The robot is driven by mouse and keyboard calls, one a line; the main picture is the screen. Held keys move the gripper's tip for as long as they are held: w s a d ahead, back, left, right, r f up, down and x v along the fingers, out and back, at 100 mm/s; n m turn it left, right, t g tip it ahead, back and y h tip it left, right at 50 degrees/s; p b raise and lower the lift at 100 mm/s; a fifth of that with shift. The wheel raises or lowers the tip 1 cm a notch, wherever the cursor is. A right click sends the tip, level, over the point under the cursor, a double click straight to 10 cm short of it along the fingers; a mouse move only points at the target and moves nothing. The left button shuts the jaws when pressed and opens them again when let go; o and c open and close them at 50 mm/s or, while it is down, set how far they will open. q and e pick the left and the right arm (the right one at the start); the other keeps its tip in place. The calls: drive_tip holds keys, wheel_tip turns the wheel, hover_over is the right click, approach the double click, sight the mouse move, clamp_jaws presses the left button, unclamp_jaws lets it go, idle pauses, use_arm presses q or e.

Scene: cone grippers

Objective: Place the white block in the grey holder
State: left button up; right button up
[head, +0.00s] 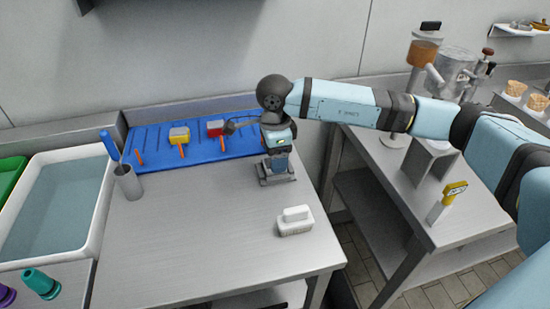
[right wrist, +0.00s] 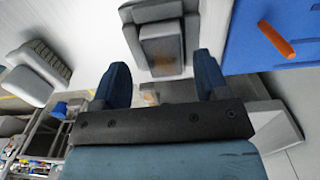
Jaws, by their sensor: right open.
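The white block (head: 295,222), shaped like a brush with a raised handle on top, sits on the metal table (head: 190,240) near its right edge. It also shows at the left of the right wrist view (right wrist: 38,72). The grey holder (head: 264,181) stands on the table behind the block, by the blue mat. In the right wrist view the holder (right wrist: 132,14) is just ahead, between my fingers. My right gripper (head: 278,158) is open and empty, directly over the holder; its fingertips (right wrist: 163,80) spread apart. Contact with the holder cannot be told. My left gripper is out of view.
The blue mat (head: 215,152) holds red and yellow tools with orange handles. A grey cup (head: 129,184) with a blue-handled tool stands beside the white water basin (head: 98,205). A second table (head: 400,185) stands right, across a gap. The front-middle table is clear.

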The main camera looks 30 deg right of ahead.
wheel_tip(320, 180, up, 10)
drive_tip(key=shift+f, duration=0.2)
drive_tip(key=shift+w+d, duration=0.1)
drive_tip(key=shift+w, duration=0.05)
drive_tip(key=shift+f, duration=0.1)
